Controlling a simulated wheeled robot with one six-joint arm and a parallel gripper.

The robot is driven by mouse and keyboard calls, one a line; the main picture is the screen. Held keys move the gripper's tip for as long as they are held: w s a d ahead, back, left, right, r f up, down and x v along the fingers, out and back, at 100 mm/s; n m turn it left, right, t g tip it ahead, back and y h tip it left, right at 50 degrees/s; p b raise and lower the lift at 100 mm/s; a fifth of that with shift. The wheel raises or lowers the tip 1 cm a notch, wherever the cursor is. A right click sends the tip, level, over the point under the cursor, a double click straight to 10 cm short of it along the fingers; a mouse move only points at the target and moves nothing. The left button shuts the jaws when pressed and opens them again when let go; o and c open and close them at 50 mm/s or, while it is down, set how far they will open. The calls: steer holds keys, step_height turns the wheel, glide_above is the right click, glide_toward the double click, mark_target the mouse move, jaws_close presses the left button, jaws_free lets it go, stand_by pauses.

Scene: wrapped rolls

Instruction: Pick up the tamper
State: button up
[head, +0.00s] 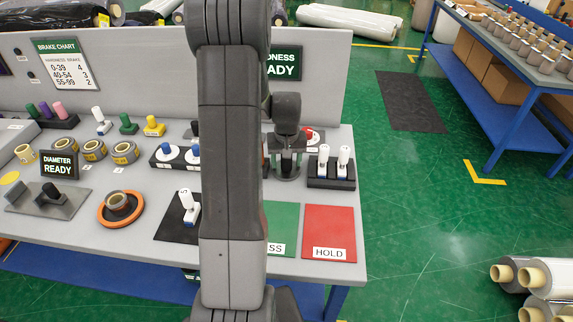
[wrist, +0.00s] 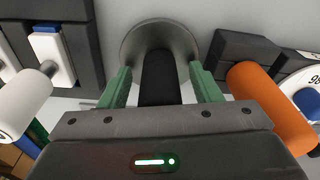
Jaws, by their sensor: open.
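The tamper (wrist: 150,35), as I take it, has a black upright handle on a round grey metal base. It stands on the grey table in the wrist view, its handle between the two green fingers of my gripper (wrist: 160,88). Small gaps show beside the handle, so the fingers are open around it. In the head view my gripper (head: 287,152) points down over the tamper's round base (head: 288,174), near the table's right end. My gripper hides most of the handle there.
A black rack (head: 331,183) with white-handled tools stands close by; it shows at left in the wrist view (wrist: 75,70). An orange handle (wrist: 270,105) lies near at right there. The red HOLD mat (head: 330,225) is bare. My arm hides the table's middle.

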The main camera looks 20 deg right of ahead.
jaws_close()
steer(key=shift+r, duration=0.15)
